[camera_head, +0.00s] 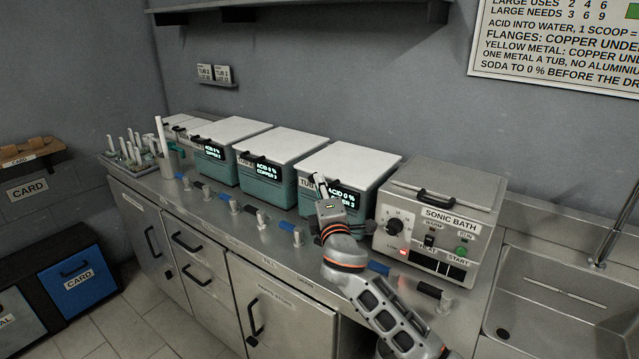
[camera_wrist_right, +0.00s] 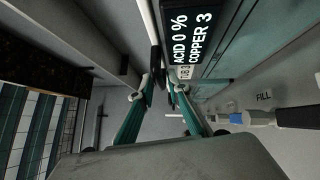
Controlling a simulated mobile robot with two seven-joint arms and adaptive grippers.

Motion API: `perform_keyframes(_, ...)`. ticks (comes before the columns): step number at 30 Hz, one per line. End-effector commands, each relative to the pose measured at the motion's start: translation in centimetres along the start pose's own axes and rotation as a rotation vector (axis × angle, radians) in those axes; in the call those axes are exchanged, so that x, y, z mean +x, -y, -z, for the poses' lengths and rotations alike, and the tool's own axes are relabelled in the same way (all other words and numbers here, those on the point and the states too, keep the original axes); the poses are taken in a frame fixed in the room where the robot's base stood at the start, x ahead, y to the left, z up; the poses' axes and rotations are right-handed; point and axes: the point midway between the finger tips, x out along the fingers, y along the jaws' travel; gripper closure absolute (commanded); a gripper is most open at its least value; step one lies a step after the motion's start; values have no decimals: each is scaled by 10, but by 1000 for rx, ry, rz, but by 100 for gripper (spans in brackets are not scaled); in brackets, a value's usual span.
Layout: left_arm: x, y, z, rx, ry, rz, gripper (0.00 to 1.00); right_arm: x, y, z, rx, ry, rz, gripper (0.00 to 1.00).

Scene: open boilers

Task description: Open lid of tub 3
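Tub 3 is a teal tub (camera_head: 367,205) with a white lid (camera_head: 350,163), the rightmost of the teal tubs in the head view. Its lid is down. Its lit display reads ACID 0 % COPPER 3, and it also shows in the right wrist view (camera_wrist_right: 192,42). My right gripper (camera_head: 318,182) is at the tub's upper front, by the lid's front edge. In the wrist view, its fingertips (camera_wrist_right: 162,88) stand apart, with the black lid handle (camera_wrist_right: 155,62) beside the left fingertip. Whether they touch is unclear. My left gripper is out of view.
Two similar teal tubs with closed white lids, a middle one (camera_head: 268,183) and a left one (camera_head: 219,166), stand to the left. The sonic bath (camera_head: 437,222) is close on the right, before the sink (camera_head: 560,305). Small valves with coloured handles (camera_head: 378,268) line the counter front.

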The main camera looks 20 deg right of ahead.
Motion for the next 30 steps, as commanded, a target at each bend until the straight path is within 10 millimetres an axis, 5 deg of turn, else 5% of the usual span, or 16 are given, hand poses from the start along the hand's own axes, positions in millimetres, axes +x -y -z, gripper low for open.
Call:
perform_keyframes(14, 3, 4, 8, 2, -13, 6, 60, 14, 0, 0, 1, -1, 1, 84)
perform_keyframes(16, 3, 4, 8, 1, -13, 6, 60, 14, 0, 0, 1, -1, 1, 100)
perform_keyframes(30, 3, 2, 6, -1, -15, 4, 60, 27, -7, 1, 1, 0, -1, 100)
